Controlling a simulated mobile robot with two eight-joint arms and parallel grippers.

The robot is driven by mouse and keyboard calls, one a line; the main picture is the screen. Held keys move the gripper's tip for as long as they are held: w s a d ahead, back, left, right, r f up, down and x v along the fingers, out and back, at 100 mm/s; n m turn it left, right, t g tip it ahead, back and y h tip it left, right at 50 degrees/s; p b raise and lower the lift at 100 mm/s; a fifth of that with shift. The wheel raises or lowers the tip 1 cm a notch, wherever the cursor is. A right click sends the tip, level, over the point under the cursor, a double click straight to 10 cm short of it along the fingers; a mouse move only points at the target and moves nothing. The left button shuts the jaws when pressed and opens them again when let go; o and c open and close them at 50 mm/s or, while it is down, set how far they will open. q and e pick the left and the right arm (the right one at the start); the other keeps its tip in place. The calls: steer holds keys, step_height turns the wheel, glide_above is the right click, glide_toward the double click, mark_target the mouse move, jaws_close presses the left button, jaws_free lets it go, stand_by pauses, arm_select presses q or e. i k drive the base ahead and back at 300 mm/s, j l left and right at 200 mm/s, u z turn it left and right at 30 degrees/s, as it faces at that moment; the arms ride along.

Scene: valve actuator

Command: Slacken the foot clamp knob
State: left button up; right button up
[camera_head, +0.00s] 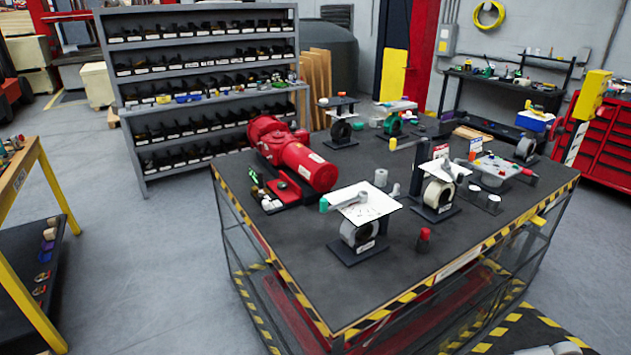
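A large red valve actuator (303,163) lies on the dark bench top (290,240) at its far left. A valve stand with a white plate (362,203) and a teal-ended handle stands near the front middle. A second valve stand (438,192) stands to its right. A small red knob-like piece (423,238) with a dark base stands near the front edge. I cannot tell which part is the foot clamp knob. Neither of my grippers is in view.
The bench has yellow-black striped edges and a mesh-sided lower frame. More valve stands and small parts crowd its back and right. A grey bin shelf (148,113) stands behind left, a yellow-framed table (52,180) at left. Grey floor (150,270) is open between.

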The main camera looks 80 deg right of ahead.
mark_target(282, 185)
steer(key=i+l+z, duration=0.15)
steer(key=i+z, duration=0.15)
steer(key=z, duration=0.2)
steer(key=i+z, duration=0.7)
steer(key=z, duration=0.25)
